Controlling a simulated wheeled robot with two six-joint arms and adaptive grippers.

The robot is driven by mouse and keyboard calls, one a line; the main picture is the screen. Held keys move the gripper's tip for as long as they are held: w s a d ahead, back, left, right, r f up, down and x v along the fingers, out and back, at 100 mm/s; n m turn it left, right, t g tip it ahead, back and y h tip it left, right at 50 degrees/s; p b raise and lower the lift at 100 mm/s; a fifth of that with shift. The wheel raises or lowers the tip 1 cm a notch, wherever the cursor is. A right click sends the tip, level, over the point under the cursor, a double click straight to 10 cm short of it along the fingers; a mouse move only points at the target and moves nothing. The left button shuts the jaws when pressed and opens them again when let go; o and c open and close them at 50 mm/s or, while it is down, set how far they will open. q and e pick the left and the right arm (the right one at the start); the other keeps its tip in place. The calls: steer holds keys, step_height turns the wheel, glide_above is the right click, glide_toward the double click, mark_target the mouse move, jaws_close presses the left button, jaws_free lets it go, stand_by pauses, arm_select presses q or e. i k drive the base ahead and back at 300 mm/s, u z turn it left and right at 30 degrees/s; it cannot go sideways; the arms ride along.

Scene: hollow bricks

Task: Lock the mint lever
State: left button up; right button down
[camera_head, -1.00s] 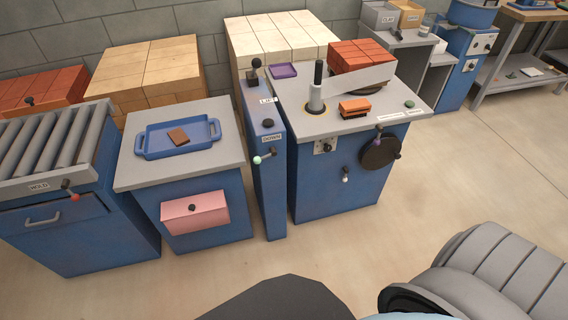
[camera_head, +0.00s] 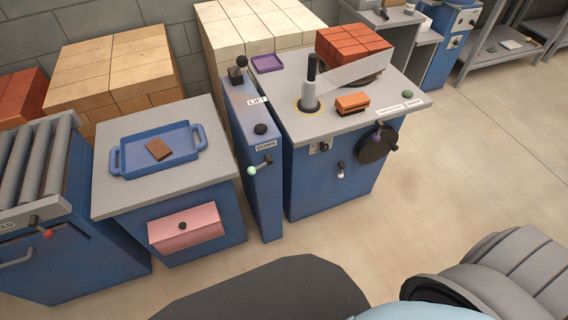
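The mint lever (camera_head: 251,171) is a short dark handle with a mint ball tip, on the front of the narrow blue lift column (camera_head: 264,200). It points to the left and slightly down from its pivot, below the DOWN label. Neither gripper shows in the head view. Grey and dark rounded parts of my own body fill the bottom edge, well short of the lever.
A blue cabinet with a pink drawer (camera_head: 186,229) stands left of the column, a blue tray (camera_head: 117,161) on top. A machine table (camera_head: 300,118) with a dark handwheel (camera_head: 375,144) and white-knobbed lever (camera_head: 341,173) stands right. Floor in front is clear.

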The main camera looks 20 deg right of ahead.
mark_target(251, 170)
steer(key=z, duration=0.55)
steer(key=k, duration=0.5)
steer(key=z, duration=2.1)
steer(key=i, duration=1.25)
steer(key=u, duration=1.95)
